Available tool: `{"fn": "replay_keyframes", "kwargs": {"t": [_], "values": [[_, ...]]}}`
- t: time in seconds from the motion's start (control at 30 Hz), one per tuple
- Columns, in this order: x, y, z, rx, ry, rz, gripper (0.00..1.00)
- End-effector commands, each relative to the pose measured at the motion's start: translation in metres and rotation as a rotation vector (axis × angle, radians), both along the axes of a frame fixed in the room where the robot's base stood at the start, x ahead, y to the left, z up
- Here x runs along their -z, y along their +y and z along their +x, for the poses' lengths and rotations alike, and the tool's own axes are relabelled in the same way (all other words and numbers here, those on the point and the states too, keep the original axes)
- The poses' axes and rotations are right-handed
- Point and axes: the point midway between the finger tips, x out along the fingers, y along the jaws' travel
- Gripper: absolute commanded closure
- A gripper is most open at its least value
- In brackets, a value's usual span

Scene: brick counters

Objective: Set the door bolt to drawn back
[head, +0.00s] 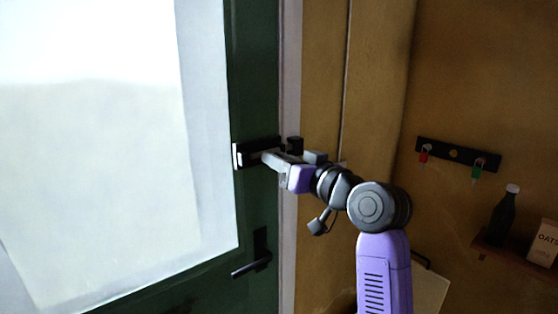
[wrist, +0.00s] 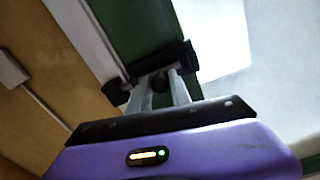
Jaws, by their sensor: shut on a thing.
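The door bolt (head: 256,147) is a dark fitting on the edge of the green door, with a pale piece at its left end. Its dark body also shows in the wrist view (wrist: 178,57). A small black keeper (head: 295,144) sits on the frame just right of it, and shows in the wrist view (wrist: 115,92). My gripper (head: 268,157) reaches the bolt from the right. Its two fingers (wrist: 162,88) are shut on the bolt's knob, which is mostly hidden between them. I cannot tell whether the bar reaches into the keeper.
A black door handle (head: 252,264) is below the bolt. A bright glass pane (head: 110,150) fills the door's left. On the right wall are a key rack (head: 457,154), and a shelf (head: 510,255) with a dark bottle (head: 505,218) and an oats box (head: 543,243).

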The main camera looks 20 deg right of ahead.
Motion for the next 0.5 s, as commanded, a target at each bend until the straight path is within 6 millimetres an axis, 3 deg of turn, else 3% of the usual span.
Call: {"fn": "replay_keyframes", "kwargs": {"t": [0.27, 0.5], "values": [[0.0, 0.005, -0.001, -0.001, 0.002, -0.001, 1.0], [0.0, 0.038, -0.012, -0.003, 0.002, -0.002, 1.0]]}}
